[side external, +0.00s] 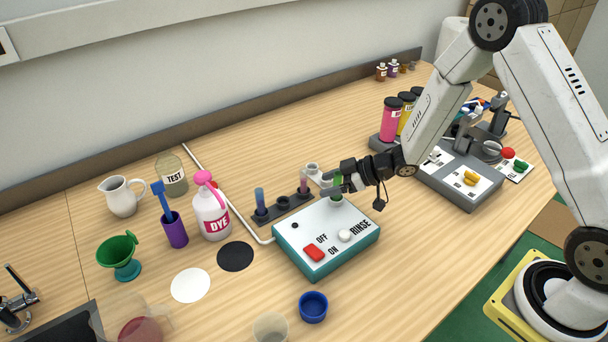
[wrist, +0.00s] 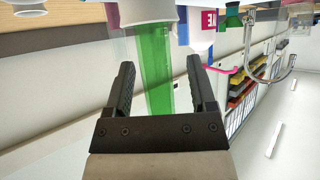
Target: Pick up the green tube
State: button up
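The green tube (side external: 337,183) stands upright in the rinse box (side external: 310,268), at its back right corner. In the wrist view the green tube (wrist: 156,75) lies between the two black fingers of my gripper (wrist: 160,85). The fingers are spread, and a gap shows between the tube and the right finger. The left finger is closer to the tube; whether it touches I cannot tell. In the side view my gripper (side external: 332,184) reaches in from the right at the tube's height, and its fingers partly cover the tube.
A dark rack (side external: 284,206) with a blue tube and a pink tube stands just behind the rinse box. A DYE bottle (side external: 212,216) stands to the left. A grey machine (side external: 455,177) is to the right. A blue cup (side external: 313,306) stands in front.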

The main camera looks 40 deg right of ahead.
grip_shut()
jog(key=shift+r, duration=0.15)
notch_tip(320, 180, up, 10)
dwell(0.9)
dwell(0.4)
